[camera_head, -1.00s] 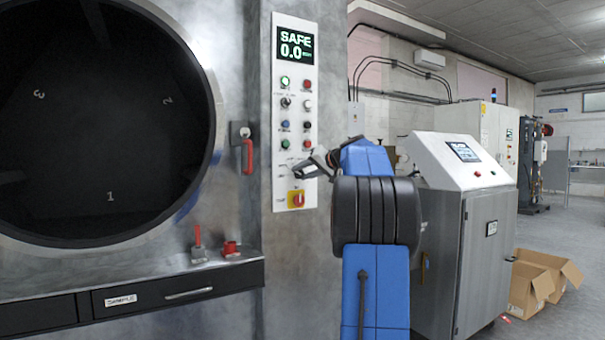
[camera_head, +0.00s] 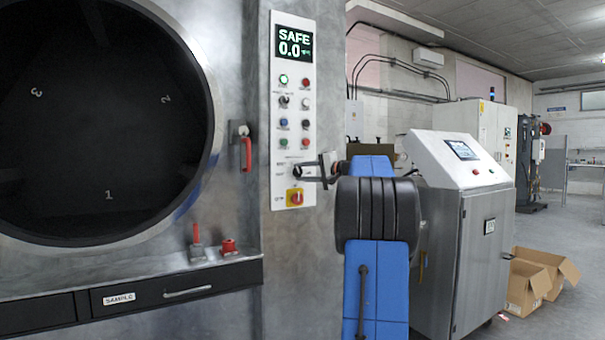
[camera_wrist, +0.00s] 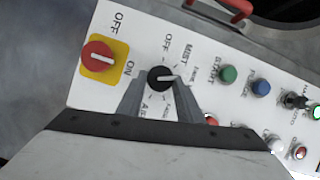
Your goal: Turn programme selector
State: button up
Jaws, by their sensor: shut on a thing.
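The programme selector (camera_wrist: 160,79) is a round black knob with a pale pointer, on the white control panel (camera_head: 294,60). Labels OFF and MIST stand around it in the wrist view; other labels are partly hidden. My gripper (camera_wrist: 164,84) is shut on the selector, with one grey finger on each side of it. The main switch also shows in the wrist view (camera_wrist: 97,56).
Several buttons, among them a green one (camera_wrist: 228,74) and a blue one (camera_wrist: 261,87), sit beside the selector. A red door handle (camera_head: 246,153) is left of the panel. A grey console (camera_head: 460,210) stands right of my arm. The display (camera_head: 295,44) reads SAFE 0.0.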

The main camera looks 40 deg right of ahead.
dwell(0.5)
jog(key=o, duration=1)
jog(key=shift+d, duration=0.1)
jog(key=s+d, duration=0.1)
jog(key=s, duration=1)
jog(key=s+d+r, duration=0.1)
jog(key=s, duration=0.5)
jog(key=shift+s+d, duration=0.1)
jog(key=shift+d, duration=0.2)
